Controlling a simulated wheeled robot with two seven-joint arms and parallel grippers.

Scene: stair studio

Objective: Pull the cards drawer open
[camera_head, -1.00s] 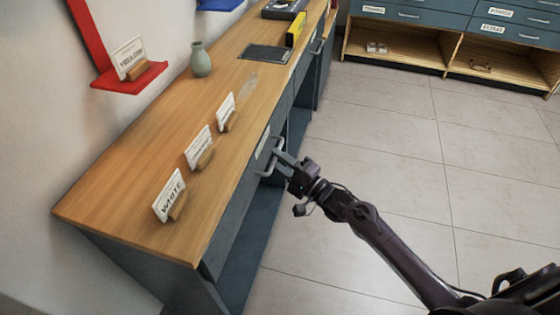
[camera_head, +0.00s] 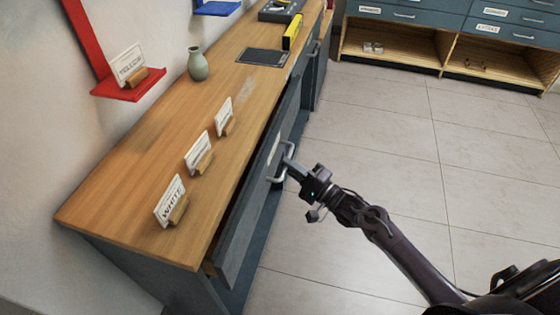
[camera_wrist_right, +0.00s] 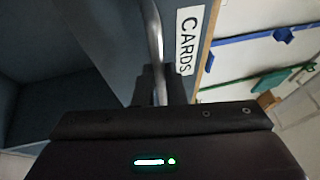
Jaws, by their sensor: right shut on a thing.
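The cards drawer (camera_head: 243,225) is a long dark blue-grey front under the wooden counter, and it stands partly out, with a dark gap showing behind its top edge. Its metal handle (camera_head: 277,173) sits on the front, and in the right wrist view the handle (camera_wrist_right: 156,50) runs down between my fingers beside the white CARDS label (camera_wrist_right: 187,40). My right gripper (camera_head: 287,170) is shut on this handle; in the wrist view its dark fingertips (camera_wrist_right: 158,85) are on either side of the bar. The drawer's inside is hidden. My left gripper is not in view.
The counter top (camera_head: 130,190) holds several white cards in wooden stands, a green vase (camera_head: 198,64) and a dark tablet (camera_head: 263,57). A red shelf (camera_head: 128,90) is on the wall. The tiled floor (camera_head: 390,130) to the right is clear.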

